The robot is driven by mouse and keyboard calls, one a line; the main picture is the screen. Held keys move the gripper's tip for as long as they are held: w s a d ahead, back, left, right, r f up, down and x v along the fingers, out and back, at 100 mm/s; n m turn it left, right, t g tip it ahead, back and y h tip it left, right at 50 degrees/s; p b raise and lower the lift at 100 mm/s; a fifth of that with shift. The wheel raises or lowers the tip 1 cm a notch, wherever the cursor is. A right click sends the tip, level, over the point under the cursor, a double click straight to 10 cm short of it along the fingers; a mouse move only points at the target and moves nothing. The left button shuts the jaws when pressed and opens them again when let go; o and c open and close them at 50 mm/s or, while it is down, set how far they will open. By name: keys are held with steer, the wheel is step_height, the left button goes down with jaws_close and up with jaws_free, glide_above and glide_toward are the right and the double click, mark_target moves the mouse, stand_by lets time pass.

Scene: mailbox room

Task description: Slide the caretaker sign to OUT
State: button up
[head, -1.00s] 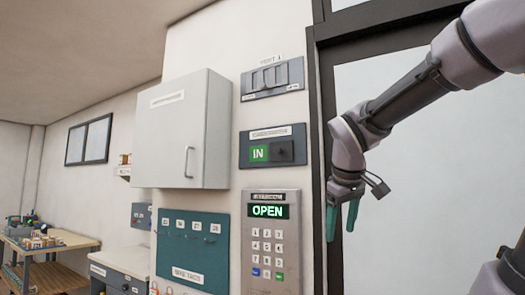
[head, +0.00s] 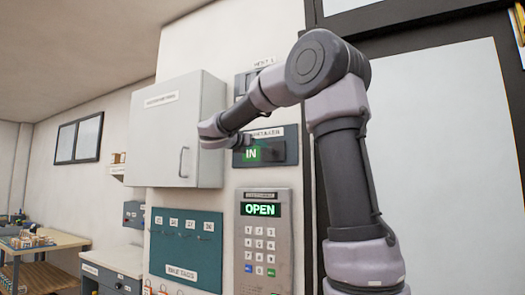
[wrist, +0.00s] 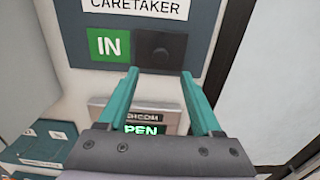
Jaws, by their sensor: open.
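The caretaker sign (head: 291,148) is a dark blue plate on the wall with a white label. A green IN panel (head: 251,154) shows on its left; it also shows in the wrist view (wrist: 109,45). To its right, a black sliding cover (wrist: 160,47) with a round knob (wrist: 157,55) sits on the plate. My gripper (wrist: 159,72) is open and empty in the wrist view. Its two teal fingertips lie just below the cover, one on each side of the knob. I cannot tell whether they touch the plate. In the head view my arm hides part of the sign, and the fingers are hard to make out.
A keypad (head: 264,240) showing OPEN is on the wall below the sign. A grey wall cabinet (head: 165,130) with a handle stands out to the left. A bike tags board (head: 185,247) hangs lower left. A dark-framed door (head: 430,150) is at the right.

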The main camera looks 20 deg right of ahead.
mark_target(269, 150)
steer(key=x, duration=0.9)
steer(key=shift+d, duration=0.15)
jaws_close()
steer(key=shift+f, duration=0.1)
stand_by(0.9)
